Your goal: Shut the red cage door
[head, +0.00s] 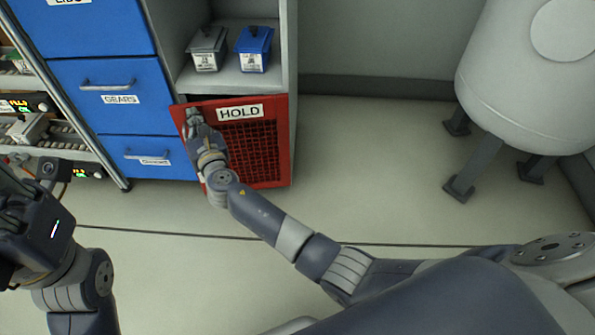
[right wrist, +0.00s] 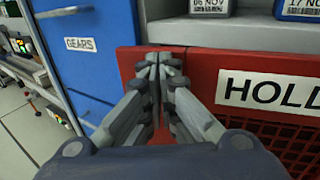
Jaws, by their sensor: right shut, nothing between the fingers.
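The red cage door (head: 281,150) has a red frame, a mesh panel and a white HOLD label. It sits at the bottom of the grey shelf unit and looks nearly flush with it; I cannot tell whether a small gap is left. My right gripper (head: 192,117) is shut and empty at the door's upper left corner. In the right wrist view the shut fingertips (right wrist: 153,62) are in front of the red door (right wrist: 210,65), close to or touching it.
Blue drawers (head: 105,95) stand left of the door, one labelled GEARS. A grey bin (head: 207,50) and a blue bin (head: 253,49) sit on the shelf above. A pale tank (head: 530,75) on legs stands at the right. The floor between is clear.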

